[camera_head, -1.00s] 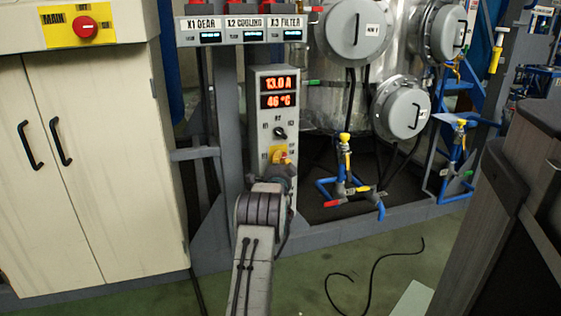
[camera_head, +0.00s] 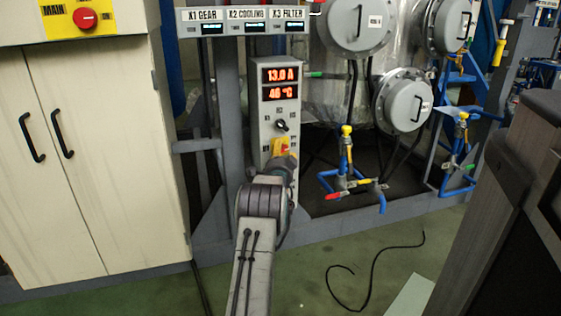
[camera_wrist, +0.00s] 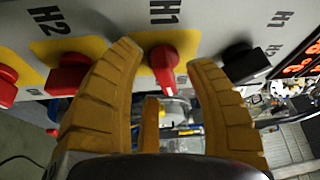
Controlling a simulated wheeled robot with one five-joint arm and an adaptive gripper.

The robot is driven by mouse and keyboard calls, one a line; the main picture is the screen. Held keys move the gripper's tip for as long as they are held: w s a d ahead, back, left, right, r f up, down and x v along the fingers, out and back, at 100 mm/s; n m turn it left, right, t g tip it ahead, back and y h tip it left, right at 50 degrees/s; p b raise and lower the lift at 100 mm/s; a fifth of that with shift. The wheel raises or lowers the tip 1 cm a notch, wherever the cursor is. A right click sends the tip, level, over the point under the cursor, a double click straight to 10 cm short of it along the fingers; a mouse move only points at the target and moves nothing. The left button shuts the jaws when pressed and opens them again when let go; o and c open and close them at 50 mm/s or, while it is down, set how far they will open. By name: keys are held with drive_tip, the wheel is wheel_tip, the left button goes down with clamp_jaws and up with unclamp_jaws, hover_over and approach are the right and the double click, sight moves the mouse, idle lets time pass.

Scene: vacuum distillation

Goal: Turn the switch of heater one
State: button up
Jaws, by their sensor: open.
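The heater control box (camera_head: 262,112) has two lit red displays (camera_head: 280,83), a black knob (camera_head: 281,125) and yellow-backed switches below it. In the wrist view, the red switch labelled H1 (camera_wrist: 163,66) sits on a yellow plate. My gripper (camera_wrist: 162,57) is open in front of the panel, one finger on each side of this switch, with visible gaps. I cannot tell how deep the fingers reach around it. In the head view, my gripper (camera_head: 283,161) is at the lower front of the box, and my arm hides the lower switches.
In the wrist view, the red H2 switch (camera_wrist: 66,74) is left of my fingers, and a black knob (camera_wrist: 243,60) is close to the right finger. Valve pipes (camera_head: 348,170) stand right of the box. A black cable (camera_head: 372,275) lies on the floor. A beige cabinet (camera_head: 105,150) is at left.

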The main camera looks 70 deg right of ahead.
drive_tip(key=v, duration=1.1)
drive_tip(key=shift+a, duration=0.4)
drive_tip(key=shift+s, duration=0.15)
